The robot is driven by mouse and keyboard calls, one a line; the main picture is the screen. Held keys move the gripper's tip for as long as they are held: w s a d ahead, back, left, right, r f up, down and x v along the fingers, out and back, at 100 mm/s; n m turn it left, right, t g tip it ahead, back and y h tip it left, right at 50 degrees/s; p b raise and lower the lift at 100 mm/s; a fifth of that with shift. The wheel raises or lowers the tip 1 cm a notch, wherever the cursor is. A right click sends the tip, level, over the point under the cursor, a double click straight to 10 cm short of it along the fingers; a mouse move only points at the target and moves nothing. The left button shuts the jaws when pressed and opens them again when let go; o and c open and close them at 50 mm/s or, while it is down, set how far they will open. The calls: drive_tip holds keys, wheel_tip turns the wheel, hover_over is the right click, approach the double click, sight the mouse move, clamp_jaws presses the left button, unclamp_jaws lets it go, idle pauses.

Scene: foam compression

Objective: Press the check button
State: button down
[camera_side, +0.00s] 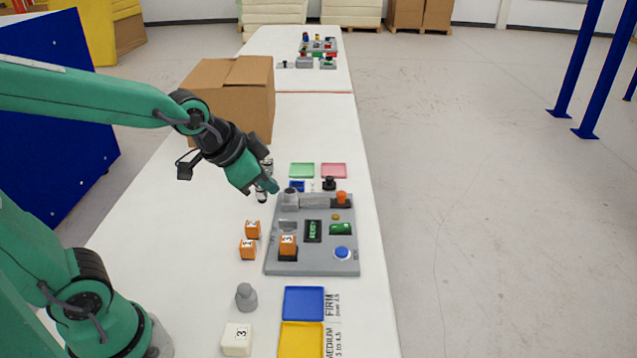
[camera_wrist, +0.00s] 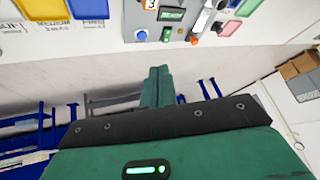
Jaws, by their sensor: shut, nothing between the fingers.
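A grey test panel (camera_side: 300,266) lies on the white table. It carries a round blue button (camera_side: 342,253) at its near right, a green part (camera_side: 340,229) behind that, and a small dark display (camera_side: 312,231) with green text. No label shows which is the check button. An orange cube marked 3 (camera_side: 288,241) sits on the panel's near left. My gripper (camera_side: 272,187) is shut and empty, above the panel's far left corner and apart from the buttons. In the wrist view my shut fingers (camera_wrist: 157,85) point towards the panel, where the blue button (camera_wrist: 141,35) shows near the top.
Two orange cubes (camera_side: 253,229) (camera_side: 248,249) lie left of the panel. A grey weight (camera_side: 246,298), a white cube (camera_side: 237,339), a blue tray (camera_side: 304,302) and a yellow tray (camera_side: 301,340) are nearer. A cardboard box (camera_side: 230,100) stands behind the arm.

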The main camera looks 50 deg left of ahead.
sight(337, 253)
drive_tip(key=w+d+f+m+t, duration=0.1)
drive_tip(key=w+d+f+m, duration=0.2)
drive_tip(key=w, duration=0.3)
drive_tip(key=w+d+f+m+t+h, duration=0.1)
drive_tip(key=w+d+f+m, duration=0.2)
drive_tip(key=w+f, duration=0.3)
drive_tip(key=shift+w+m, duration=0.3)
drive_tip(key=shift+w, duration=0.05)
drive_tip(key=shift+d+f, duration=0.1)
drive_tip(key=shift+f, duration=0.15)
drive_tip(key=shift+f, duration=4.25)
drive_tip(key=shift+f, duration=0.9)
drive_tip(key=shift+r, duration=0.9)
drive_tip(key=shift+r, duration=0.15)
